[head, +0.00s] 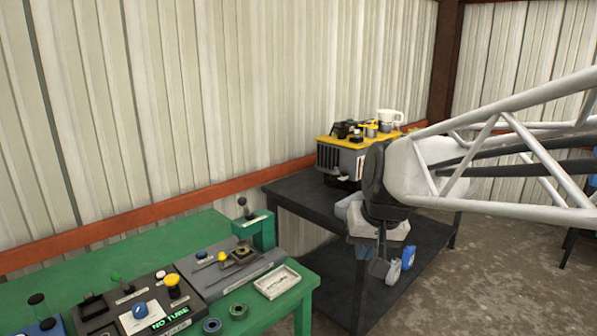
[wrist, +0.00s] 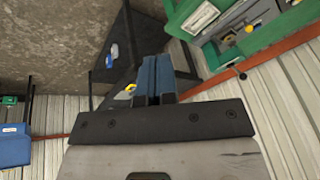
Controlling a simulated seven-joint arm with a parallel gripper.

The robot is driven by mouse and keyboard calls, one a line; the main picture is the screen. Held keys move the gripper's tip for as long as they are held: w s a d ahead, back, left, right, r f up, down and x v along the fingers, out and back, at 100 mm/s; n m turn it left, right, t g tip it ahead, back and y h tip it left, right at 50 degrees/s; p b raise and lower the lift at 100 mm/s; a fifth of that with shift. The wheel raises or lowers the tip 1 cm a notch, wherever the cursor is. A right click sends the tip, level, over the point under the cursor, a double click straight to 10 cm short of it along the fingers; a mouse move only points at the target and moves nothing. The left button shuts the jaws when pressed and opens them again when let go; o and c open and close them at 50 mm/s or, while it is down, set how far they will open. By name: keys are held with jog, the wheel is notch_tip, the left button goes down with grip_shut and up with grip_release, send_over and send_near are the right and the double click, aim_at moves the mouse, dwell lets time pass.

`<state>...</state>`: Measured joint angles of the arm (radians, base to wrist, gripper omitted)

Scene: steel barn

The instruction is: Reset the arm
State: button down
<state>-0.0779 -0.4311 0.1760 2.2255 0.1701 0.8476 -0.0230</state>
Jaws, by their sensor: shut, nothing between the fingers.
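My gripper (wrist: 155,75) shows in the wrist view as two blue-grey fingers side by side, shut with nothing held between them. In the head view my arm, a white tubular lattice, reaches in from the right. The end of my arm hangs in front of the dark table (head: 310,196), at the right of the picture. The gripper's fingers (head: 380,268) point down there, small and partly unclear. The gripper is clear of the green bench.
The green bench (head: 130,257) at lower left carries control panels, a white tray (head: 277,282) and two dark rings. A yellow-topped machine (head: 340,158) stands on the dark table. A blue container (head: 408,257) sits below, right of the gripper. The corrugated wall (head: 230,90) runs behind.

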jog(key=s+d+f+h, duration=0.1)
jog(key=s+d+f, duration=0.2)
jog(key=s, duration=0.5)
jog(key=s+d+f+g+h, duration=0.1)
jog(key=s+d+f, duration=0.2)
jog(key=s, duration=0.6)
jog(key=shift+s+d+f, duration=0.15)
jog(key=shift+s+f, duration=0.05)
jog(key=shift+f, duration=0.15)
